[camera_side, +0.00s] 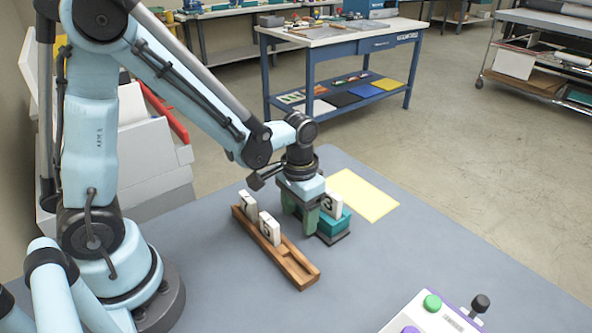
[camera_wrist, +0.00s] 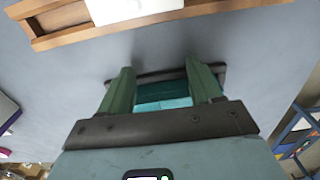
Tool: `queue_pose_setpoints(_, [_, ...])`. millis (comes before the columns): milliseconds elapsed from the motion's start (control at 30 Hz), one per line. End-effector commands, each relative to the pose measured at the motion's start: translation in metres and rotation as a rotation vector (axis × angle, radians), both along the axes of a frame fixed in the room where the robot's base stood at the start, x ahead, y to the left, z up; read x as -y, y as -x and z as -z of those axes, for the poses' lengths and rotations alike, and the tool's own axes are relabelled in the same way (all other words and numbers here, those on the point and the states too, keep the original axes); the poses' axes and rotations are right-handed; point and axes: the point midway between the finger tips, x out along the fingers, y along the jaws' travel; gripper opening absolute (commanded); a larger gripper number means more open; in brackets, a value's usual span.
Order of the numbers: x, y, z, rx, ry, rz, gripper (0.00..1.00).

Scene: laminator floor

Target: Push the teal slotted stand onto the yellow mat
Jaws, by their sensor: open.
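The teal slotted stand (camera_side: 335,224) sits on the grey table on a dark base, with a white numbered tile (camera_side: 332,203) upright in it. The yellow mat (camera_side: 365,194) lies flat just beyond the stand, which looks off it; the exact gap is unclear. My gripper (camera_side: 298,221) is low over the table, fingers apart, at the stand's left side, and partly hides it. In the wrist view the stand's teal surface (camera_wrist: 164,95) shows between the two open fingers of my gripper (camera_wrist: 159,72). Contact cannot be told.
A wooden rack (camera_side: 297,266) with white numbered tiles stands close to my gripper's left; it spans the top of the wrist view (camera_wrist: 215,15). A control box (camera_side: 432,318) with a green button is at the front right. The table right of the stand is clear.

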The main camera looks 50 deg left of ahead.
Motion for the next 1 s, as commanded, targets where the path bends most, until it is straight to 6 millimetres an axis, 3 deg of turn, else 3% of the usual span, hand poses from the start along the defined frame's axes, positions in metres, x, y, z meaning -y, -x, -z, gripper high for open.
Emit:
queue_pose_setpoints(400, [0.0, -0.017, 0.0, 0.0, 0.0, 0.0, 0.64])
queue_pose_setpoints(1000, [0.0, -0.024, 0.0, 0.001, 0.0, 0.0, 0.64])
